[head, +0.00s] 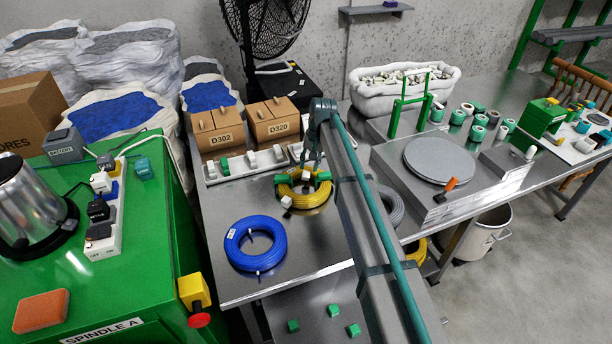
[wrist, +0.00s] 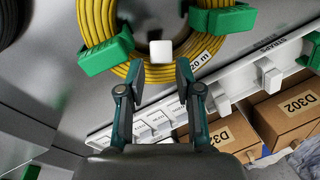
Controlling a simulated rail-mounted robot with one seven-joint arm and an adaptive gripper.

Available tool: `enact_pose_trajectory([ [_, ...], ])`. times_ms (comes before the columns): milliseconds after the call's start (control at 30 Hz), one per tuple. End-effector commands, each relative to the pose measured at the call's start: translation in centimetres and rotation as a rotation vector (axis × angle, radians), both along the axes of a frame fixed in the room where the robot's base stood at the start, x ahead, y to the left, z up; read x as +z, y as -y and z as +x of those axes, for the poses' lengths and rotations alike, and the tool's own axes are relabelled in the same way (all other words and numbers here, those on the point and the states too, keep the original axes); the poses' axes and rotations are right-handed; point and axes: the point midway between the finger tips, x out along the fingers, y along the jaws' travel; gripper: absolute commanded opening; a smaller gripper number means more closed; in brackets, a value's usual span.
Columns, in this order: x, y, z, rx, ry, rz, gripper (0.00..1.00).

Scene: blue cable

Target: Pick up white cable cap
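The white cable cap (wrist: 160,50) is a small white block at the edge of the yellow cable coil (wrist: 98,22), between two green clips (wrist: 107,50) in the wrist view. In the head view a white block (head: 306,175) shows at the back of the yellow coil (head: 312,198), and a second white piece (head: 286,201) sits at its front left. My gripper (wrist: 160,70) is open and empty. Its two fingertips stand apart, just short of the cap, with the cap centred ahead of the gap. In the head view my arm partly hides the coil's right side.
A white rail labelled STRAPS (wrist: 245,80) and cardboard boxes (head: 271,119) stand behind the coil. A blue cable coil (head: 255,244) lies front left on the steel table. A grey coil (head: 390,207) lies right of my arm. Bare table is left of the yellow coil.

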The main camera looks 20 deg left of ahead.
Motion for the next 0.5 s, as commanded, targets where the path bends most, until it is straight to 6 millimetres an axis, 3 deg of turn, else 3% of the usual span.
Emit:
enact_pose_trajectory([
  [300,-3.9,-0.8,-0.5,0.000,-0.002,-0.002,0.34],
  [500,-4.5,-0.9,-0.5,0.000,0.001,0.000,0.34],
])
